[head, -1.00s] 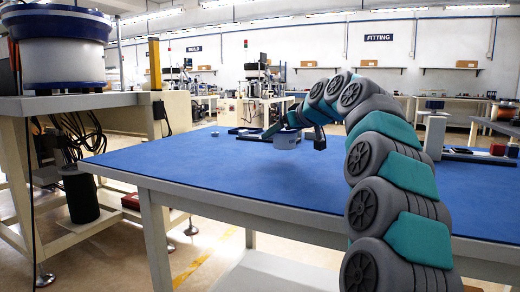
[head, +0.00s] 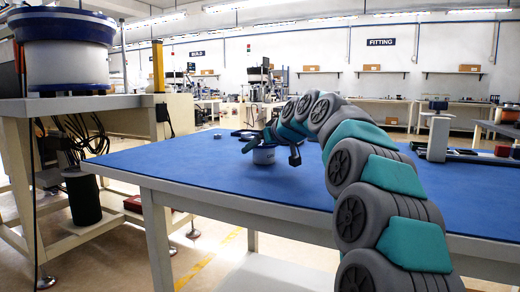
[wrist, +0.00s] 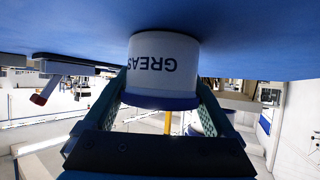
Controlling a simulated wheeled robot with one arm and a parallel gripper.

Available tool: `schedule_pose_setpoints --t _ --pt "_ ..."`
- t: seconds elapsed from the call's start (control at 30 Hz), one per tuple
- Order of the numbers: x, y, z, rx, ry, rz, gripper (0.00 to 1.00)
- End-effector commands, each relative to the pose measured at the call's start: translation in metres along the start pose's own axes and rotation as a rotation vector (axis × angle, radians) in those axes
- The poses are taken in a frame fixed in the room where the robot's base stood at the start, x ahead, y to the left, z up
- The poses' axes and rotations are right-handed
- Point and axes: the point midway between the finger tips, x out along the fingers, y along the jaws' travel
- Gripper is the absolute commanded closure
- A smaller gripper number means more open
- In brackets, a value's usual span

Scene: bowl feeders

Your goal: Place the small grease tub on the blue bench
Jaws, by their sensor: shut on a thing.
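The small grease tub (head: 264,156) is white with a blue lid. In the wrist view, which is upside down, the tub (wrist: 163,65) shows its "GREASE" lettering, partly cut off at the side. My gripper (wrist: 165,105) has one finger on each side of the tub near its lid and is shut on it. The blue bench (head: 205,170) lies under the tub. The tub stands upright, with its base at or very close to the blue top; I cannot tell whether it touches. In the head view my gripper (head: 262,142) is partly hidden by my arm.
A small grey round part (head: 217,136) lies on the bench at the far left, and a dark flat item (head: 245,134) lies behind the tub. A grey stand (head: 438,135) is at the right. The bench's front left is clear. A bowl feeder (head: 68,50) stands at the left.

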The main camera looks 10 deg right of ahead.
Motion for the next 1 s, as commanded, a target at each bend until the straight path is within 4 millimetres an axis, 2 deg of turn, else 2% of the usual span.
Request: schedule_pose_setpoints --t 0.2,0.23,0.3,0.73,0.87,1.0 --pt "0.001 0.0 0.002 0.0 0.0 0.0 0.71" --pt "0.001 0.0 0.002 0.0 0.0 0.0 0.08" --pt "0.001 0.0 0.001 0.0 0.0 0.0 0.0" --pt "-0.005 0.0 -0.001 0.001 0.0 0.0 0.0" --pt "-0.017 0.001 -0.001 0.001 0.0 0.0 0.0" --pt "-0.04 0.0 -0.003 0.0 0.004 0.0 0.0"
